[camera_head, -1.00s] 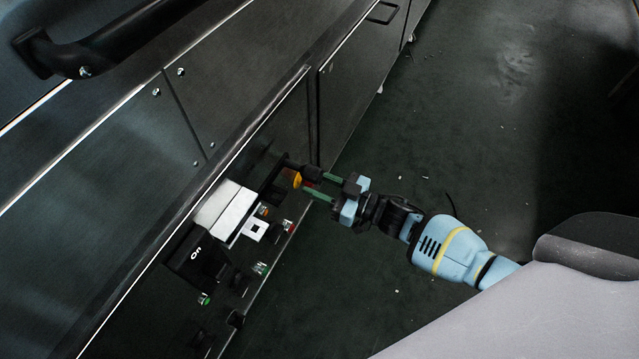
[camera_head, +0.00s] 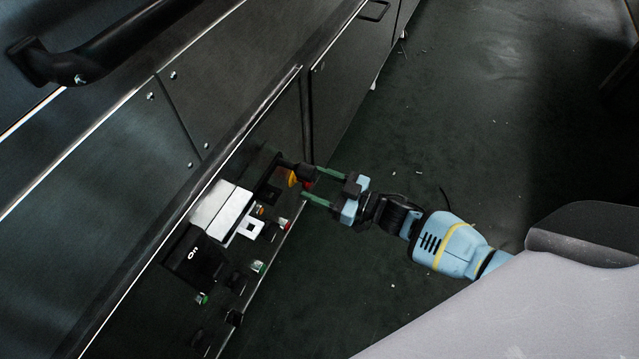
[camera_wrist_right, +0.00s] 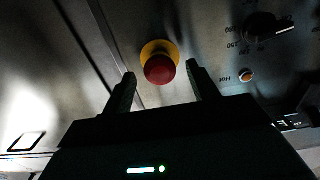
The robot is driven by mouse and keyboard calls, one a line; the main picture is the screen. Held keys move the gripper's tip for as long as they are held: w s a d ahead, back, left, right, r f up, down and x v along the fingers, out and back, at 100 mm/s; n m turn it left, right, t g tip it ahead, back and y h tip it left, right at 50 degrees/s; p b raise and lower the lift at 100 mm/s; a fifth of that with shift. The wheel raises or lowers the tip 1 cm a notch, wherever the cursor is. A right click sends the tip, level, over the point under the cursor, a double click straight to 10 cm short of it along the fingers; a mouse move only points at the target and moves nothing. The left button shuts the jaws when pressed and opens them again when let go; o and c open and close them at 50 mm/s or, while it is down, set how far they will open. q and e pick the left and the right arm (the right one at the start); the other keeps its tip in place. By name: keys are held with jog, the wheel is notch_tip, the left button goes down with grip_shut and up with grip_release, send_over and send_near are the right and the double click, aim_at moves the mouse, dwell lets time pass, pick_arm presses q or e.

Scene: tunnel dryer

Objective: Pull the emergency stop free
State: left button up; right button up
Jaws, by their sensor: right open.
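The emergency stop (camera_head: 308,185) is a red mushroom button on a yellow collar, mounted on the dark control panel. It also shows in the right wrist view (camera_wrist_right: 159,69), upper centre, with the yellow ring behind it. My right gripper (camera_head: 310,183) is open, its green fingers pointing at the panel. In the wrist view the two fingertips stand left and right of the button, with gaps on both sides; the button is not gripped. My left gripper is not in view.
The panel carries a black rotary knob (camera_wrist_right: 270,26), a small orange lamp (camera_wrist_right: 247,76), a white box (camera_head: 222,208), a black "On" switch (camera_head: 194,254) and a green button (camera_head: 202,298). A dark handle (camera_head: 75,62) juts out at upper left. The floor (camera_head: 480,110) at right is clear.

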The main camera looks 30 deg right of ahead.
jog(key=p+v, duration=0.2)
jog(key=v, duration=0.5)
jog(key=shift+s+d, duration=0.25)
jog(key=shift+s, duration=0.1)
